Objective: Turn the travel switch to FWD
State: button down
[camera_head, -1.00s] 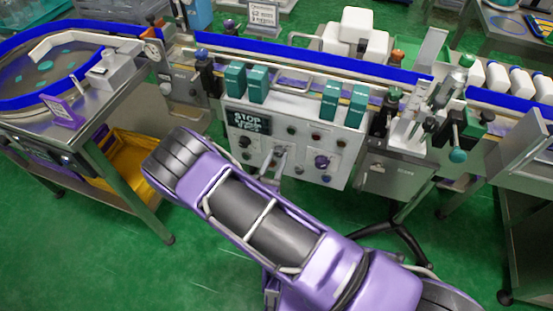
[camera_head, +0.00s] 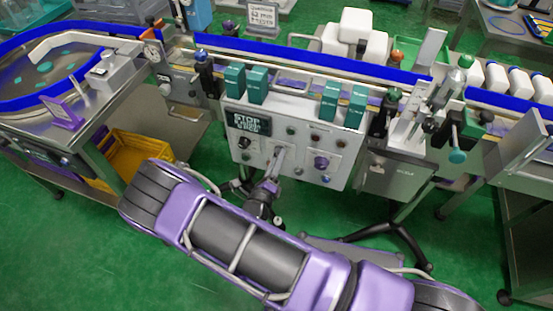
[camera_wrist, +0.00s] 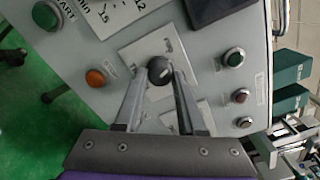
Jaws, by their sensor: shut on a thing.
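A black round knob (camera_wrist: 163,68) sits on a white label plate (camera_wrist: 142,50) on the grey control panel in the wrist view. The plate's lettering is partly covered and too small to read, so the knob's setting cannot be told. My gripper (camera_wrist: 161,80) has its two fingers on either side of this knob and is shut on it. In the head view my gripper (camera_head: 278,158) is at the front of the control panel (camera_head: 300,160), near its middle, and hides the knob there.
Teal boxes (camera_head: 330,102) stand above the panel. A machine with levers (camera_head: 456,140) is to the right, a steel table (camera_head: 95,130) to the left.

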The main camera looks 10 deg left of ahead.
jog(key=n, duration=0.4)
jog(key=shift+n, duration=0.4)
dwell(0.4)
jog(key=c, duration=0.5)
grip_release()
jog(key=shift+s, duration=0.1)
jog(key=s+a, duration=0.1)
jog(key=s, duration=1.6)
jog(key=shift+a+p, duration=0.15)
jog(key=shift+p, duration=0.25)
